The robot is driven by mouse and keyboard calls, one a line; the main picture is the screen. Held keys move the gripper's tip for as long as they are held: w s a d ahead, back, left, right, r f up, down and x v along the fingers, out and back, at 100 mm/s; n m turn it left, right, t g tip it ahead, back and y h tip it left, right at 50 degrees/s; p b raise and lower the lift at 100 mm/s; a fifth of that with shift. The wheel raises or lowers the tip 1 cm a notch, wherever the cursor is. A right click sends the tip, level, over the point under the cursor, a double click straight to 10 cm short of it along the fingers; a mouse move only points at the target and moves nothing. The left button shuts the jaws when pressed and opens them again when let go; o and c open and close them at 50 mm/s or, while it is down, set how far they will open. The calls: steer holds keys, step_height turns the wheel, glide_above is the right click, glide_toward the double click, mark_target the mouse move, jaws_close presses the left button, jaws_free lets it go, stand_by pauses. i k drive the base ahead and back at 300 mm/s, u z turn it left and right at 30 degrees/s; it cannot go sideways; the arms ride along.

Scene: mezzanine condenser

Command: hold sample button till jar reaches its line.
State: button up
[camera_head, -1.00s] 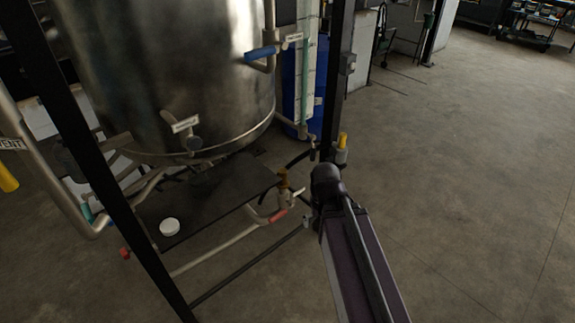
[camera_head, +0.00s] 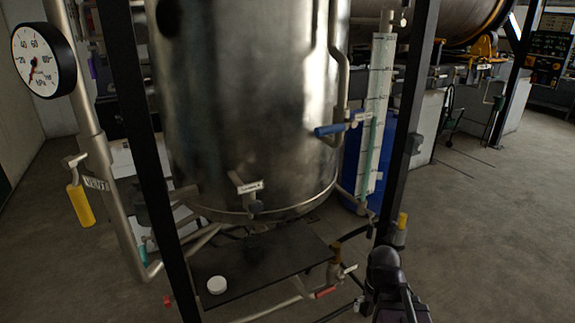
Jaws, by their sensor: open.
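A small labelled fitting (camera_head: 250,187) with a dark round knob (camera_head: 256,206) sticks out low on the front of the steel tank; its label is too small to read surely, and I cannot tell whether it is the sample button. A small white round thing (camera_head: 217,285), perhaps the jar or its lid, stands on the black shelf (camera_head: 265,262) below the tank, left of the fitting. No fill line can be made out on it. My arm shows at the lower right, right of the shelf and apart from it. My gripper's fingers do not show.
The steel tank (camera_head: 240,90) stands inside black frame posts (camera_head: 405,130). A blue-handled valve (camera_head: 330,129) and a sight tube (camera_head: 376,110) are on its right. A red-handled valve (camera_head: 326,292) is by the shelf. A gauge (camera_head: 44,60) and yellow handle (camera_head: 81,205) are at left. Open floor lies right.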

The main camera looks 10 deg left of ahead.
mark_target(256, 207)
steer(key=z, duration=0.4)
steer(key=k, duration=1)
steer(key=u, duration=0.4)
